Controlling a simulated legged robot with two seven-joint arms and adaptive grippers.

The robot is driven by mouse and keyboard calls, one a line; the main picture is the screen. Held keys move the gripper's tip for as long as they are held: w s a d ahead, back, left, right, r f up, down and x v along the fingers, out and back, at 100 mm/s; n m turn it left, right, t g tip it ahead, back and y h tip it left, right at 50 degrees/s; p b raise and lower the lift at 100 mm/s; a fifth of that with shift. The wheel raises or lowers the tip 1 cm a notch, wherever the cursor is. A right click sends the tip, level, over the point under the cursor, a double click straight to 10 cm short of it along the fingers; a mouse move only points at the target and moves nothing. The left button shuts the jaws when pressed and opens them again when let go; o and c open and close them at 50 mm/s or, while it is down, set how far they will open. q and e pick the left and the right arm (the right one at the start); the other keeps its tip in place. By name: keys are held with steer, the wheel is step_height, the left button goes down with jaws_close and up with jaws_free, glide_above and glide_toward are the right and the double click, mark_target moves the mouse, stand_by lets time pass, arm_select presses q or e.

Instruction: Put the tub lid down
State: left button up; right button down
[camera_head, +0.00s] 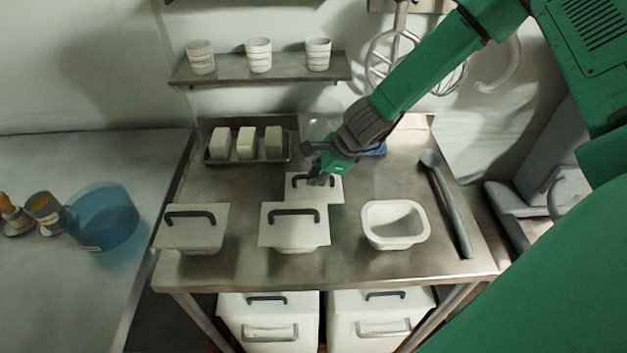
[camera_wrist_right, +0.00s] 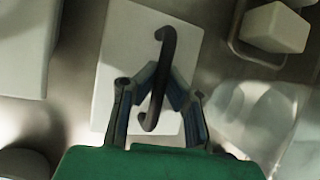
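The tub lid (camera_head: 329,190) is a flat white plate with a dark arched handle, behind the middle tub near the table's centre. It also shows in the right wrist view (camera_wrist_right: 118,75). My right gripper (camera_head: 318,178) is above it, its fingers on both sides of the handle and seemingly shut on it. The lid looks level and at or very close to the tabletop; I cannot tell if it touches. An open white tub (camera_head: 395,239) without a lid stands at the front right. My left gripper is not in view.
Two lidded white tubs (camera_head: 193,239) (camera_head: 293,240) stand along the front of the steel table (camera_head: 240,268). A tray (camera_head: 209,159) of pale blocks is at the back left. A clear container (camera_wrist_right: 265,115) is beside the gripper. A long dark tool (camera_head: 447,205) lies at the right.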

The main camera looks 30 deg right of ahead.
steer(key=shift+w+f, duration=0.1)
steer(key=shift+f, duration=0.65)
steer(key=shift+d, duration=0.15)
steer(key=shift+d, duration=0.1)
steer(key=c, duration=2.2)
jaws_free()
steer(key=shift+d+f, duration=0.1)
steer(key=shift+f, duration=0.05)
steer(key=o, duration=0.5)
steer(key=shift+a, duration=0.2)
